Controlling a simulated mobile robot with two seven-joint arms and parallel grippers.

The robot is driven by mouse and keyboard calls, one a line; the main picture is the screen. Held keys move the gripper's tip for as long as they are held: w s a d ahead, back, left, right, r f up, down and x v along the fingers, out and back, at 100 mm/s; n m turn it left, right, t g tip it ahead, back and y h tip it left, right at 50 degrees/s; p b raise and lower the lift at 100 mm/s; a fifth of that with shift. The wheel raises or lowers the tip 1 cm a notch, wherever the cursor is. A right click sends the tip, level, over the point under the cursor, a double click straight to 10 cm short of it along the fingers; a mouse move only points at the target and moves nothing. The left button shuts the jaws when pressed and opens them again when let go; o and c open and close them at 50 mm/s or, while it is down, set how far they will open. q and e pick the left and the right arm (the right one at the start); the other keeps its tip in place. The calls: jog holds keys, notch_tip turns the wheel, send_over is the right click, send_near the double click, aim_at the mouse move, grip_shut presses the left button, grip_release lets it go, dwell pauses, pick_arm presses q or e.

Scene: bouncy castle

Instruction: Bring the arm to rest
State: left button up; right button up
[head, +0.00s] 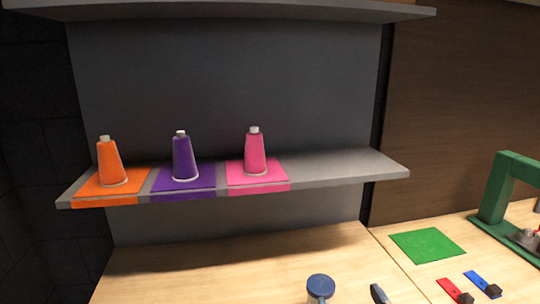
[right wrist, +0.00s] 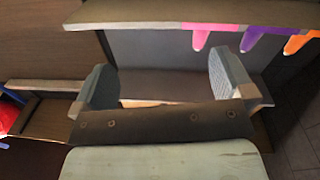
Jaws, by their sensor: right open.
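My right gripper (head: 350,290) shows at the bottom edge of the head view, its two blue-grey fingers apart in front of the wooden table. In the right wrist view the same gripper (right wrist: 163,78) is open, with nothing between its fingers. That view appears upside down, with the shelf's coloured cones at its top right. The rest of my right arm is out of the head view. My left gripper is not in view.
An orange cone (head: 111,164), a purple cone (head: 184,158) and a pink cone (head: 255,153) stand on matching mats on the grey shelf (head: 350,166). A green mat (head: 427,245), red and blue pieces and a green frame (head: 493,190) are at right. The table's middle (head: 230,265) is clear.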

jog(key=s+d+f+m+g+h, duration=0.2)
jog(key=s+d+f+g+h, duration=0.1)
jog(key=s+d+f+g, duration=0.65)
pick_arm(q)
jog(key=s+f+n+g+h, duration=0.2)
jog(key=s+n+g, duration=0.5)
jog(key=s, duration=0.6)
pick_arm(e)
jog(key=s+d+f+g, duration=0.2)
jog(key=s+f+g, duration=0.45)
jog(key=s, duration=0.85)
pick_arm(q)
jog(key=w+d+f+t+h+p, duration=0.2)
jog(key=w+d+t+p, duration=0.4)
jog(key=p, duration=0.5)
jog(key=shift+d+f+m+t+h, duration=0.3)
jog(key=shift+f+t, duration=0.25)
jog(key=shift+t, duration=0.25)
pick_arm(e)
jog(key=w+a+f+n+t+y, duration=0.1)
jog(key=w+a+f+t+y, duration=0.2)
jog(key=w+a+t, duration=0.3)
jog(key=a+f+t, duration=0.1)
jog(key=t, duration=0.2)
jog(key=shift+w+f+n+y, duration=0.25)
jog(key=shift+w+n+y, duration=0.05)
jog(key=shift+w, duration=0.1)
